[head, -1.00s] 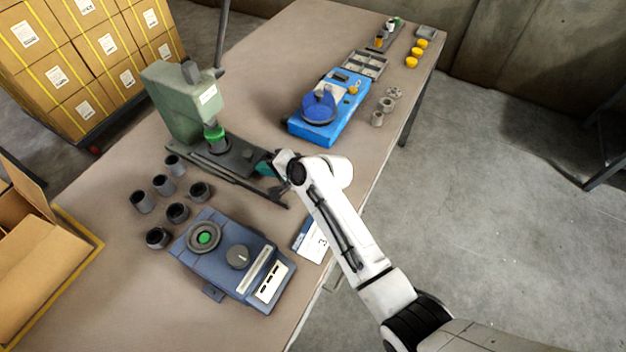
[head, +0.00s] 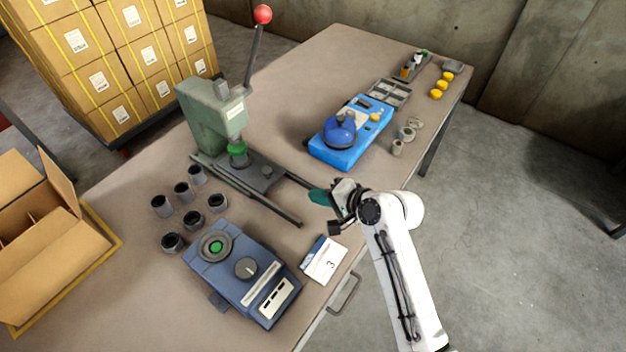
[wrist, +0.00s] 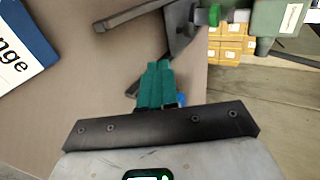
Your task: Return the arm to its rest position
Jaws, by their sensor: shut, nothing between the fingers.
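My arm reaches in from the lower right in the head view, bent at its elbow, with my gripper (head: 318,197) over the table's right edge. In the wrist view its teal fingers (wrist: 156,84) are together with nothing between them. The gripper is apart from the green press (head: 215,115) and its dark base rails, which lie to its left.
A blue-grey device (head: 245,270) and several dark cups (head: 182,192) stand left of the card. A bright blue machine (head: 350,135) stands beyond the gripper. An open carton (head: 40,250) is at far left. Floor right of the table is clear.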

